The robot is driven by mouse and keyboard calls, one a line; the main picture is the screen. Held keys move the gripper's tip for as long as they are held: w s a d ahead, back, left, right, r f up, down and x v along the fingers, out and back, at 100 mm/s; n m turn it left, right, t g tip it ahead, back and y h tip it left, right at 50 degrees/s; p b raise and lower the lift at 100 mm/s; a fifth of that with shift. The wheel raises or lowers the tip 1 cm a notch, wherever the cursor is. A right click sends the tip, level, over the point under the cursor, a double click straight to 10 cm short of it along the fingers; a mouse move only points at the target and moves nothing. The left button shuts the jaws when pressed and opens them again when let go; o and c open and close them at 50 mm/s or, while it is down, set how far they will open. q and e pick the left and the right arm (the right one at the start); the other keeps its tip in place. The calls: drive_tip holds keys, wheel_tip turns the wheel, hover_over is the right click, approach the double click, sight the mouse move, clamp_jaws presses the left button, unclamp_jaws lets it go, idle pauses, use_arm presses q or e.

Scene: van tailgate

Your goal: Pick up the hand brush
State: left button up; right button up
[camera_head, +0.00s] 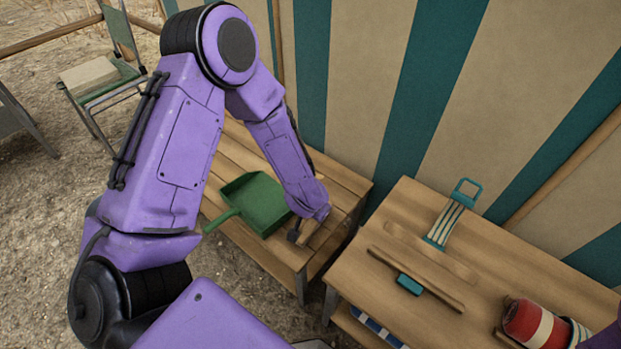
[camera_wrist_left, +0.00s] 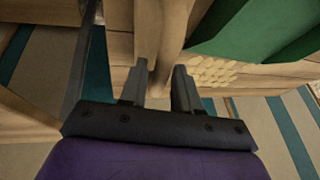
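The hand brush (camera_head: 325,231) lies on the slatted wooden bench, to the right of the green dustpan, partly hidden by my left arm. In the left wrist view, its wooden handle (camera_wrist_left: 161,48) runs between my fingers, with pale round bristle tufts (camera_wrist_left: 212,72) to the right. My left gripper (camera_head: 294,236) is low at the bench. In the left wrist view the fingers (camera_wrist_left: 159,88) sit close on both sides of the handle, which fills the gap between them. The brush still appears at bench level. My right gripper is out of view.
The green dustpan (camera_head: 258,203) lies on the bench (camera_head: 270,263). A higher wooden table (camera_head: 365,292) at the right holds a teal-handled striped tool (camera_head: 452,215), a wooden bar with a teal block (camera_head: 409,284), and a red-and-white roll (camera_head: 530,321). A striped wall (camera_head: 400,90) stands behind.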

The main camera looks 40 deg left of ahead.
use_arm(q)
drive_tip(key=shift+x, duration=0.85)
drive_tip(key=shift+r, duration=0.1)
drive_tip(key=shift+c, duration=0.5)
clamp_jaws()
drive_tip(key=shift+r, duration=0.15)
drive_tip(key=shift+r, duration=0.3)
wheel_tip(320, 180, up, 3)
drive_tip(key=shift+d+r+p, duration=0.15)
drive_tip(key=shift+p, duration=0.85)
drive_tip(key=s+d+r+p, duration=0.4)
drive_tip(key=s+d+r, duration=0.4)
drive_tip(key=d, duration=0.3)
drive_tip(key=shift+d+r+p, duration=0.15)
drive_tip(key=shift+r+p, duration=0.2)
drive_tip(key=shift+r, duration=0.05)
